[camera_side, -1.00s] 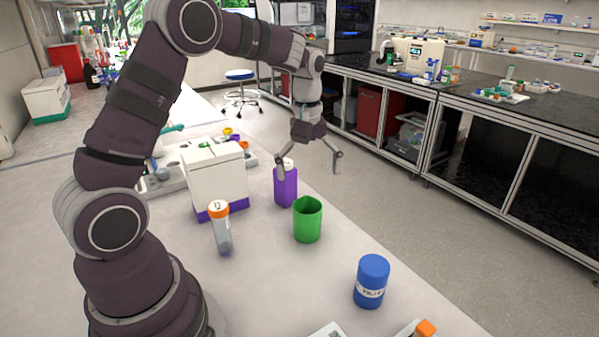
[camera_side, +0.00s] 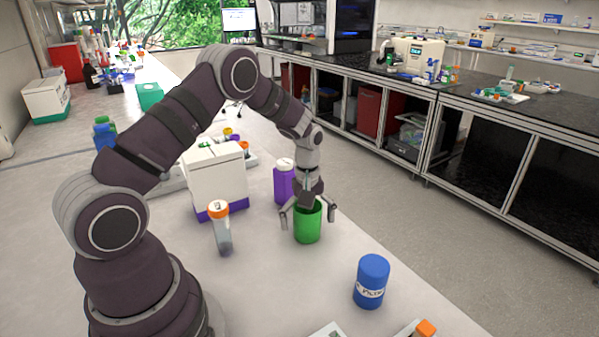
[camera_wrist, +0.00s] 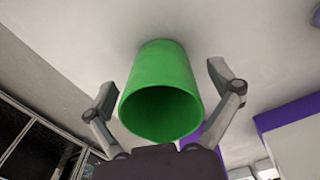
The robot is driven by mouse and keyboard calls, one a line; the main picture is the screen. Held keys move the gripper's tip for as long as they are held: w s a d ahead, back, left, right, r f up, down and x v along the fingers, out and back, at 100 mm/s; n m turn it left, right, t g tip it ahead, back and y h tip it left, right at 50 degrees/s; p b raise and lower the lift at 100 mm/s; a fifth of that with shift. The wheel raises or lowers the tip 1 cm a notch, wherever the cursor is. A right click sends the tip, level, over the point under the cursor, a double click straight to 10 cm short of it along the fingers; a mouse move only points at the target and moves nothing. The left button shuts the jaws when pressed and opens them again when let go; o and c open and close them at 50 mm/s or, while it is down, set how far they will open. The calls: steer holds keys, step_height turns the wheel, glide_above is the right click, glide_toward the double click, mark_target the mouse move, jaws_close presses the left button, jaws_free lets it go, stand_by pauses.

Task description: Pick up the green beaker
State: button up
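The green beaker (camera_side: 307,228) stands upright on the white bench in the side view. In the wrist view, the beaker (camera_wrist: 163,75) fills the middle, its open mouth facing the camera. My gripper (camera_side: 308,215) is right at the beaker, with one finger on each side of it. In the wrist view, my gripper (camera_wrist: 161,85) is open, with a gap between each finger and the beaker wall. The beaker's far upper rim is partly hidden behind the gripper in the side view.
A purple bottle (camera_side: 284,184) stands close behind the beaker. A white box with a purple base (camera_side: 217,180) and an orange-capped tube (camera_side: 222,236) stand to the left. A blue bottle (camera_side: 371,282) stands to the front right. The bench between beaker and blue bottle is clear.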

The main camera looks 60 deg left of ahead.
steer(key=c, duration=1)
